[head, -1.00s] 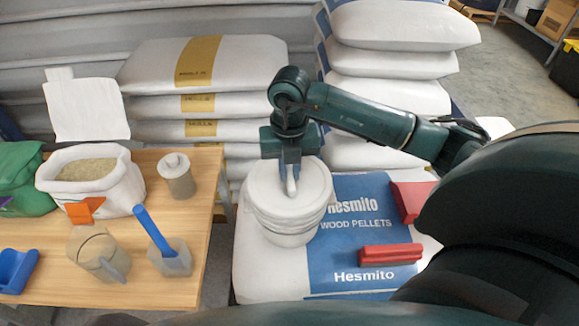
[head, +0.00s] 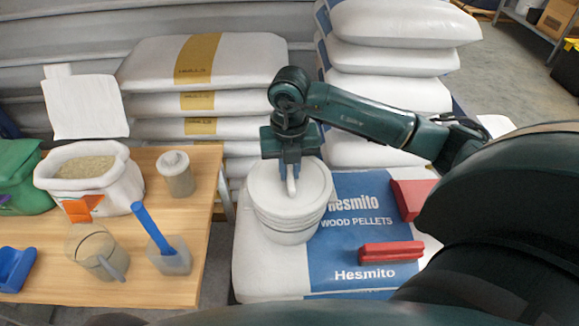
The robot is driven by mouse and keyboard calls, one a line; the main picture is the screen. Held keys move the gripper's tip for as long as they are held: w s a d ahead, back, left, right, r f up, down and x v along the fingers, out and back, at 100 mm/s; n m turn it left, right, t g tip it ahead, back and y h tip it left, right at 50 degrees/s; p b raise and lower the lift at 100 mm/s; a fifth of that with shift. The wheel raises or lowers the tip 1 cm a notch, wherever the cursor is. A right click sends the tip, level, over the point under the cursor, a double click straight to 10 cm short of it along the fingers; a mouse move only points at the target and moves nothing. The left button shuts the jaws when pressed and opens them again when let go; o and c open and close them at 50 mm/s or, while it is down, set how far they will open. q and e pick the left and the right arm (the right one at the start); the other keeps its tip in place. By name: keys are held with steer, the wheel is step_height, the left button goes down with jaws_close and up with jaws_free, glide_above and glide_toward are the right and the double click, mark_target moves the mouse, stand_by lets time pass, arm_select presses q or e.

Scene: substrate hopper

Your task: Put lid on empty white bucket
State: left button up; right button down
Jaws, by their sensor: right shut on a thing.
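The white bucket (head: 290,226) stands upright on a bag of wood pellets right of the wooden table. The white lid (head: 268,186) lies on top of the bucket's rim and covers its opening. From this view I cannot tell whether it is pressed fully down. My right gripper (head: 291,186) points down over the lid and is shut on the lid's handle at the middle, its fingers partly hiding the handle. The inside of the bucket is hidden. My left gripper is not in view.
The wooden table (head: 190,285) holds an open sack (head: 92,178), a lidded grey canister (head: 177,174), a clear jug (head: 95,252) and a blue-handled scoop (head: 153,232). Red blocks (head: 391,252) lie right of the bucket. Stacked white bags (head: 205,62) stand behind.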

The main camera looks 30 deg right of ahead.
steer(key=c, duration=1.3)
jaws_free()
steer(key=shift+c, duration=0.2)
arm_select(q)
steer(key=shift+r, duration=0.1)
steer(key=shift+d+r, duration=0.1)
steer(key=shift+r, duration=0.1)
arm_select(e)
step_height(320, 180, up, 13)
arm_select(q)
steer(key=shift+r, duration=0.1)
